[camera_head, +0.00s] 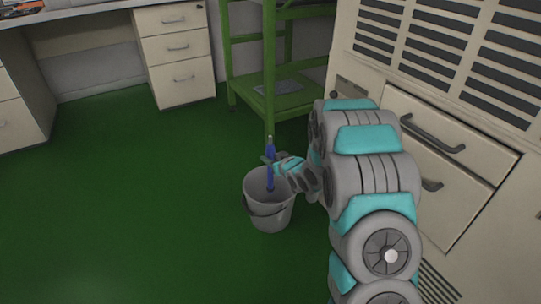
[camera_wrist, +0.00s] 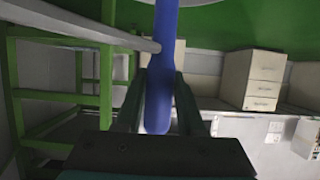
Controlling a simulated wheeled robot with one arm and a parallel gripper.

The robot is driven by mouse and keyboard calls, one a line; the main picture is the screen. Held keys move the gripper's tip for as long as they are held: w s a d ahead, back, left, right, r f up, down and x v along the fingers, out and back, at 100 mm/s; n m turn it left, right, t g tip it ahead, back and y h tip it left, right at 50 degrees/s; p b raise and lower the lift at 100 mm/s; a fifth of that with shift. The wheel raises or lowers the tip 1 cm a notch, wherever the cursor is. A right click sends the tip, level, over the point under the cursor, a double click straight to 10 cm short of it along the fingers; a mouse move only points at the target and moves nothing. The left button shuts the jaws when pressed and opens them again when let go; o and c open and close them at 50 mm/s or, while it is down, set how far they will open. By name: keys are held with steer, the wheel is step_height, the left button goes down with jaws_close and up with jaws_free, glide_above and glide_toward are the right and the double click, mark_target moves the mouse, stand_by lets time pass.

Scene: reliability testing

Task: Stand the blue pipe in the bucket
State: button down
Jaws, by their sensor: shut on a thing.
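The blue pipe (camera_head: 270,177) is upright in the head view, with its lower part inside the mouth of the grey bucket (camera_head: 270,214). The bucket stands on the green floor. My gripper (camera_head: 270,161) is shut on the pipe near its upper part, above the bucket's rim. In the wrist view the pipe (camera_wrist: 160,80) runs between the two fingers (camera_wrist: 160,98). The bucket's rim hides the pipe's lower end in the head view, so I cannot tell whether it touches the bottom.
A green metal rack (camera_head: 268,84) stands behind the bucket. A beige cabinet with drawers (camera_head: 446,152) is at the right, close to my arm. A desk with drawers (camera_head: 174,50) is at the back left. The green floor left of the bucket is clear.

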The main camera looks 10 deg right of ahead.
step_height(320, 180, down, 7)
steer(key=b, duration=0.2)
steer(key=shift+r, duration=0.15)
stand_by(0.4)
steer(key=shift+c, duration=2.2)
jaws_free()
steer(key=v, duration=0.7)
steer(key=shift+s+r+p, duration=0.15)
steer(key=shift+s+p, duration=0.2)
steer(key=shift+p, duration=0.1)
steer(key=shift+d, duration=0.1)
